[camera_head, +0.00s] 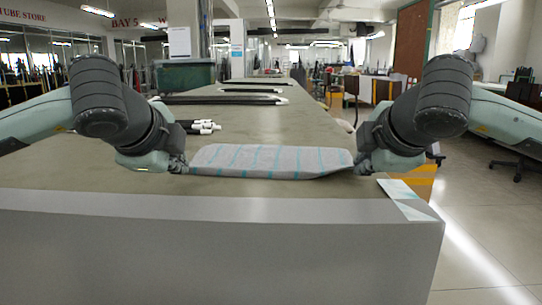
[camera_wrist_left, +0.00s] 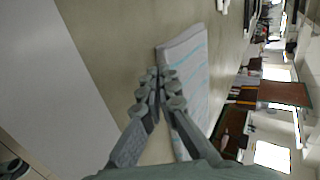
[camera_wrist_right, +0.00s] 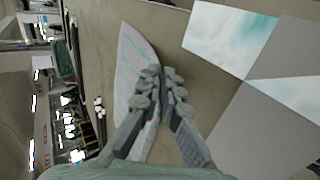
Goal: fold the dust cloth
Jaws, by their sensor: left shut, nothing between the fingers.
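The dust cloth (camera_head: 270,160), light grey with turquoise stripes, lies near the front edge of the table as a wide, low strip. Its near side looks rounded and thick, as if layered. It also shows in the left wrist view (camera_wrist_left: 190,62) and the right wrist view (camera_wrist_right: 133,62). My left gripper (camera_head: 184,168) is at the cloth's left end, its fingertips (camera_wrist_left: 161,76) together with nothing between them. My right gripper (camera_head: 358,166) is at the right end. Its fingertips (camera_wrist_right: 165,74) look close together beside the cloth edge; whether they pinch cloth is hidden.
The table (camera_head: 100,178) has a grey front panel. A patterned white-and-teal patch (camera_head: 405,193) lies at its right front corner. White-tipped dark rods (camera_head: 203,127) lie behind my left gripper, with longer dark rods (camera_head: 225,99) and a green bin (camera_head: 184,76) farther back.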

